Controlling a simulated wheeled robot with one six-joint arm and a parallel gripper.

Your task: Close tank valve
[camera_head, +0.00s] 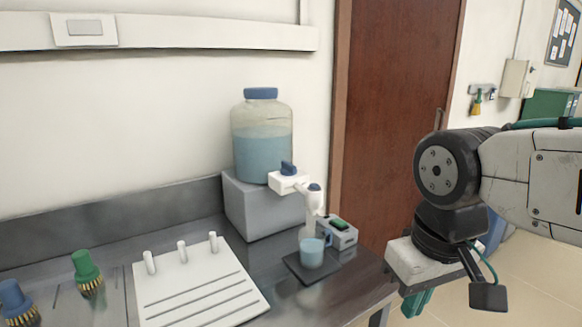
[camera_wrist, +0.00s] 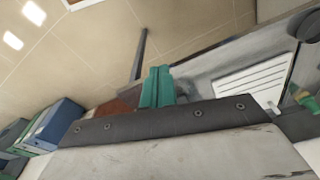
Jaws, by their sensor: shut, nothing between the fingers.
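The tank (camera_head: 262,145) is a clear jar with a blue lid, partly filled with blue liquid, standing on a grey block (camera_head: 262,210). A white valve (camera_head: 286,182) with a blue knob (camera_head: 288,168) sits at its lower front right. A white spout (camera_head: 313,203) with a blue top hangs from it. Below is a small cup (camera_head: 311,254) holding blue liquid; I cannot tell whether liquid is flowing. My gripper (camera_head: 417,303) points down beyond the right end of the counter, well apart from the valve. In the wrist view its green fingers (camera_wrist: 157,88) are together and empty.
A dark pad (camera_head: 297,268) lies under the cup, beside a grey device (camera_head: 341,236) with a green display. A white pegged rack (camera_head: 200,290) and green and blue brushes (camera_head: 87,272) occupy the left counter. A brown door (camera_head: 388,110) stands behind. Open floor lies right.

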